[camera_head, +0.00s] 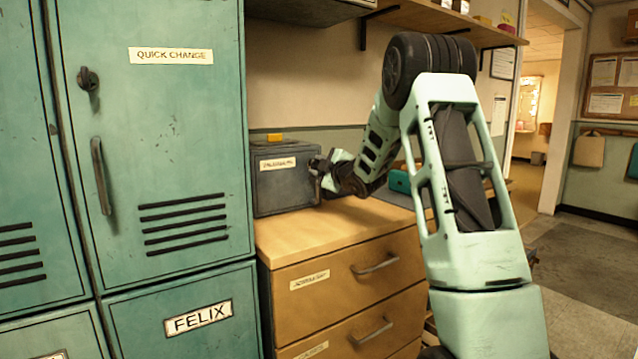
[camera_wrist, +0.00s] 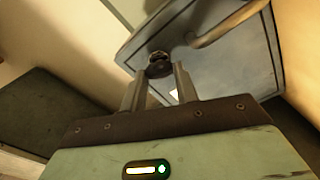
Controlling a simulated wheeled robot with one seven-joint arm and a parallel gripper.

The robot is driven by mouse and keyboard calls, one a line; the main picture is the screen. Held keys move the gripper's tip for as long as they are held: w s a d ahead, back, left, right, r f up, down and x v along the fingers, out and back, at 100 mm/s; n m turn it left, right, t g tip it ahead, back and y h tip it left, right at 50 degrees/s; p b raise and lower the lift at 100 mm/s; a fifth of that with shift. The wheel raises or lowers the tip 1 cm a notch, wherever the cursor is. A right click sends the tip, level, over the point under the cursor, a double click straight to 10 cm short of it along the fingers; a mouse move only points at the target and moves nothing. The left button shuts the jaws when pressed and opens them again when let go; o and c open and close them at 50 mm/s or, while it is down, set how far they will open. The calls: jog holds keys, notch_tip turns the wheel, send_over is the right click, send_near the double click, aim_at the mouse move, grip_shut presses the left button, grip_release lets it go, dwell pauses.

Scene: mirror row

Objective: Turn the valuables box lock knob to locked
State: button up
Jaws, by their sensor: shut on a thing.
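The valuables box (camera_head: 285,188) is a dark grey box with a pale label, standing on the wooden drawer unit beside the teal lockers. Its grey-blue face (camera_wrist: 235,75) fills the upper right of the wrist view, with a curved handle (camera_wrist: 225,27). The dark round lock knob (camera_wrist: 158,65) sits near a corner of that face. My gripper (camera_wrist: 159,75) is shut on the knob, one finger on each side. In the head view my gripper (camera_head: 322,174) is at the right end of the box and hides the knob. I cannot read any lock marking.
The wooden drawer unit (camera_head: 340,290) has bar handles on its front. A teal locker (camera_head: 160,110) labelled QUICK CHANGE, with its own knob and handle, stands close on the left. A wooden shelf (camera_head: 430,18) hangs above. Open floor (camera_head: 590,250) lies to the right.

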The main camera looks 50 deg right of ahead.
jog(key=shift+f+n+b, duration=0.2)
jog(key=shift+n+b, duration=2.4)
jog(key=shift+b, duration=0.7)
jog(key=o, duration=1)
jog(key=shift+r, duration=0.1)
jog(key=v, duration=1.7)
jog(key=shift+s, duration=0.25)
